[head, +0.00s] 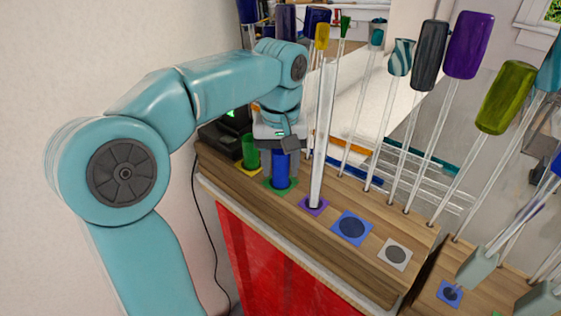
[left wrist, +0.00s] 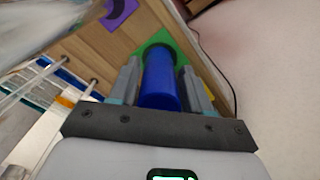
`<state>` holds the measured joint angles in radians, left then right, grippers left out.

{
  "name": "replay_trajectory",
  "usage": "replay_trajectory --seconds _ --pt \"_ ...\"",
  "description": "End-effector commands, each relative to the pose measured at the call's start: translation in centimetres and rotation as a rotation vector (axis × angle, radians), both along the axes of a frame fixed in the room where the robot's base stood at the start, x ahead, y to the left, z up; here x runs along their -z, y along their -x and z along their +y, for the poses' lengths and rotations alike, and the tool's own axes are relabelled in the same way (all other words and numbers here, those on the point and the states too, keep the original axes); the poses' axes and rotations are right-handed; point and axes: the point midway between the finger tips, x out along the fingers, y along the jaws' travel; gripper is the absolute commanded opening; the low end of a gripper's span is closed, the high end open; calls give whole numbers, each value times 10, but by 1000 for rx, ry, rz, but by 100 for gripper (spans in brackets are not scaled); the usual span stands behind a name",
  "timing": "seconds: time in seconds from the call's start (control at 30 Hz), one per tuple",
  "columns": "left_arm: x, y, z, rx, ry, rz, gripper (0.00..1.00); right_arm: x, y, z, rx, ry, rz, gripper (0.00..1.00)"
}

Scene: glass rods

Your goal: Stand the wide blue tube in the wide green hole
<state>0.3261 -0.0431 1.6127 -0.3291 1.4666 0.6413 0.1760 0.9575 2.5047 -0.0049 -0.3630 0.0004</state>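The wide blue tube (head: 281,172) stands upright at the green-marked hole (head: 268,184), near the far end of the wooden rack. Its lower end meets the hole; I cannot tell how deep it sits. My left gripper (head: 284,155) comes down over it from above. In the left wrist view the tube (left wrist: 160,82) lies between the two grey fingers, which appear to be closed against its sides. The green square (left wrist: 178,47) shows around the tube's far end. I cannot make out my right gripper.
A short green tube (head: 250,152) stands beside the blue one. A tall clear tube (head: 325,130) stands in the purple-marked hole. The blue-marked hole (head: 352,228) and white-marked hole (head: 395,253) are empty. Several glass rods with coloured handles (head: 467,45) stand along the right.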

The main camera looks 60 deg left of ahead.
Motion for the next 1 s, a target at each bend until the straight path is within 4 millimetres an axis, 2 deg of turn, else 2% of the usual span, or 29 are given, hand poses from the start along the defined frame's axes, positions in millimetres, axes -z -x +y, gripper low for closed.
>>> replay_trajectory --seconds 0.17,0.77,1.0 --pt "-4 0 0 0 0 0 48 -4 0 0 0 0 0 0" --pt "-58 0 0 0 0 0 48 -55 0 0 0 0 0 0" --pt "-75 -1 0 1 -1 -2 48 -54 0 0 0 0 0 0"
